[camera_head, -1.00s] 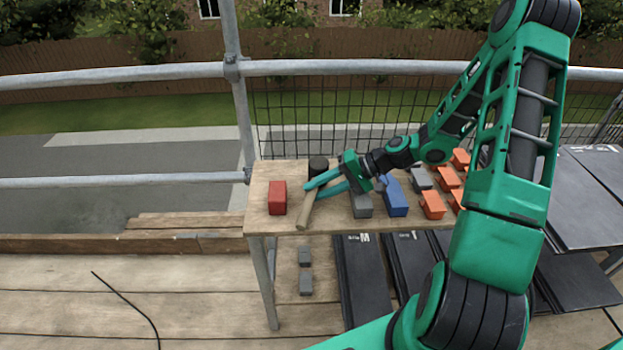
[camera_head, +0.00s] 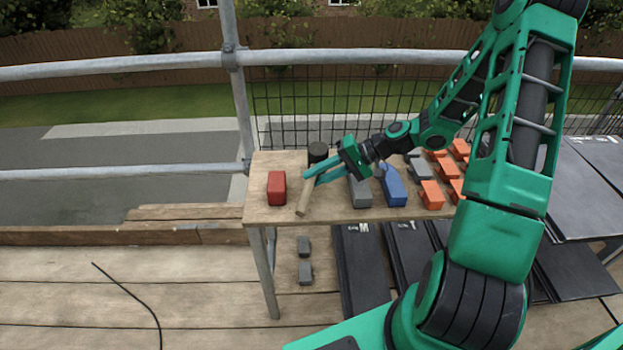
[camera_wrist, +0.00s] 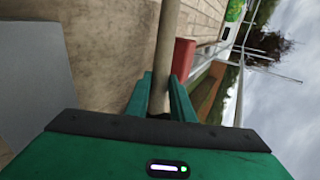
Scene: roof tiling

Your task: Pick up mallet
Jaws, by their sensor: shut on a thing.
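The mallet has a pale wooden handle (camera_head: 304,199) and a dark cylindrical head (camera_head: 318,152). It is on or just above the wooden table near its left end; I cannot tell if it touches the top. My gripper (camera_head: 308,176) is shut on the handle, below the head. In the wrist view, the handle (camera_wrist: 165,55) runs up between the two green fingers of my gripper (camera_wrist: 160,95). The mallet head is not visible in the wrist view.
The wooden table (camera_head: 262,162) holds a red block (camera_head: 277,188) just left of the mallet. A grey block (camera_head: 360,192), a blue block (camera_head: 393,186) and several orange blocks (camera_head: 431,195) stand to the right. Dark tiles (camera_head: 362,265) lean below the front edge. Metal railings (camera_head: 110,65) run behind.

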